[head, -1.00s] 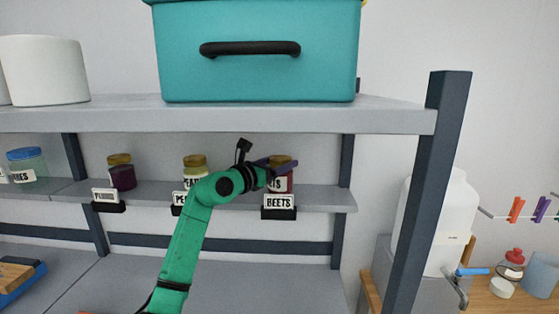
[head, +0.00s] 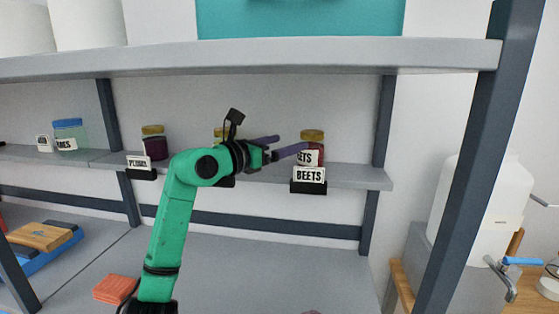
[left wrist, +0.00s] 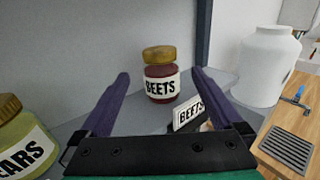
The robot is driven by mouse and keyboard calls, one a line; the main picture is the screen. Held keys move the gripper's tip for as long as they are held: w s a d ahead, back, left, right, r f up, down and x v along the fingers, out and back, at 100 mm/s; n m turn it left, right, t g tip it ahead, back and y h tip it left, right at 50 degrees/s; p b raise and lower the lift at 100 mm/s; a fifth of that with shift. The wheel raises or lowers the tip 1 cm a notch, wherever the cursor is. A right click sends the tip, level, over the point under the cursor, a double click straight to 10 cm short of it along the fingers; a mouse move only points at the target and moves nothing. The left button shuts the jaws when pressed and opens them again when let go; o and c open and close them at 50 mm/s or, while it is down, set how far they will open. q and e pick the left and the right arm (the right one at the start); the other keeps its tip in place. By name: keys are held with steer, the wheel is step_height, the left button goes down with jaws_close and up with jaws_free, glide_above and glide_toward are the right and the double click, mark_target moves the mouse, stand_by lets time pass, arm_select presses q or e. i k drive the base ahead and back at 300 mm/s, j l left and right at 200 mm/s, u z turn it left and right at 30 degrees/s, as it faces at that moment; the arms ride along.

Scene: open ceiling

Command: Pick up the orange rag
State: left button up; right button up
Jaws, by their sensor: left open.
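The orange rag (head: 115,289) lies folded on the lower grey shelf, at the bottom left of the head view, just left of my green arm. My left gripper (head: 292,144) is up at the middle shelf, well above and to the right of the rag. Its two purple fingers are apart with nothing between them in the head view. In the left wrist view the open fingers (left wrist: 160,95) point toward the beets jar (left wrist: 161,80), which stands beyond them. The rag is not in the left wrist view. My right gripper is not seen.
The middle shelf holds a beets jar (head: 313,143), a plums jar (head: 154,141) and label holders. A pears jar (left wrist: 20,135) is close to the left finger. A blue tray with a wooden board (head: 43,236) is at left. A dark post (head: 462,130) stands at right.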

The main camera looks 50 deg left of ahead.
mark_target(113, 290)
steer(key=k+l, duration=0.35)
steer(key=l, duration=0.15)
steer(key=k+l, duration=0.35)
steer(key=l, duration=0.2)
steer(key=k+l, duration=0.4)
steer(key=l, duration=0.1)
